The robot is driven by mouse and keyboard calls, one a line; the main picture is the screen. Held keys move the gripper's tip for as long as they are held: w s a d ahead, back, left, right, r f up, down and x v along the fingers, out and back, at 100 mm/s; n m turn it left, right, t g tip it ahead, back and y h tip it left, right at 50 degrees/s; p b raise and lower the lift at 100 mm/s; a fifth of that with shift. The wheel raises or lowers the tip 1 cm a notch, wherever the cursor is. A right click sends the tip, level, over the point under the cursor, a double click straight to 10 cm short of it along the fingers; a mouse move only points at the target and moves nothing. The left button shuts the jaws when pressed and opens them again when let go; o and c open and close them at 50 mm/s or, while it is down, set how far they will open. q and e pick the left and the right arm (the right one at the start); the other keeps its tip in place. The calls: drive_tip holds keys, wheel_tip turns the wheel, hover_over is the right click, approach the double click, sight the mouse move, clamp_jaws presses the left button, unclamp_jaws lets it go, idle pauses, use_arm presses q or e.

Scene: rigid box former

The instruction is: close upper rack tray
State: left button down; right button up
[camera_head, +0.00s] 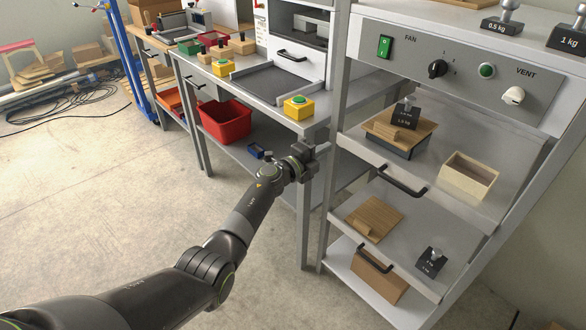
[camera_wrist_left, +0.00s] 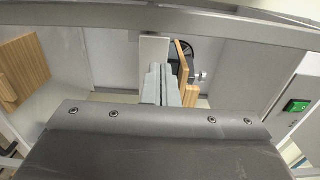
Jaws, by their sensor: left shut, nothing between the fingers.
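The rack's upper tray (camera_head: 430,172) is a grey shelf below the control panel, with a dark bar handle (camera_head: 403,182) on its front edge. It holds a wooden board with a dark weight (camera_head: 405,112) on it and an open wooden box (camera_head: 468,176). My right gripper is not in view.
A lower tray (camera_head: 392,240) with its own handle (camera_head: 374,258) holds a wooden piece and a small weight. The workbench (camera_head: 255,88) stands left of the rack, with a yellow button box (camera_head: 299,107) near its corner. A red bin (camera_head: 225,120) sits below. Floor in front is clear.

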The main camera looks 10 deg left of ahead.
use_arm(q)
drive_tip(key=p+v, duration=0.3)
drive_tip(key=v, duration=0.5)
drive_tip(key=s+a+f+n+g+y+p, duration=0.1)
drive_tip(key=s+a+f+n+y, duration=0.2)
drive_tip(key=s+a+f+n, duration=0.45)
drive_tip(key=s+a+f+n+g+y+p, duration=0.1)
drive_tip(key=s+a+f+n+g+y, duration=0.2)
drive_tip(key=s+f, duration=0.9)
drive_tip(key=s+a+f+n+y, duration=0.45)
drive_tip(key=f+n, duration=0.25)
drive_tip(key=f, duration=0.7)
drive_tip(key=s+a+f+n+g, duration=0.1)
drive_tip(key=s+f+n+g, duration=0.1)
drive_tip(key=s, duration=1)
drive_tip(key=s+a+f+n+g+p, duration=0.1)
drive_tip(key=s+f+n+g, duration=0.2)
drive_tip(key=s, duration=1)
drive_tip(key=s+a+f+n+g+y, duration=0.1)
drive_tip(key=s+a+f+n+g, duration=0.1)
drive_tip(key=s+f, duration=0.6)
drive_tip(key=s+n+g, duration=0.1)
drive_tip(key=s+g, duration=0.1)
drive_tip(key=s, duration=0.3)
drive_tip(key=shift+s, duration=0.2)
drive_tip(key=shift+w, duration=0.1)
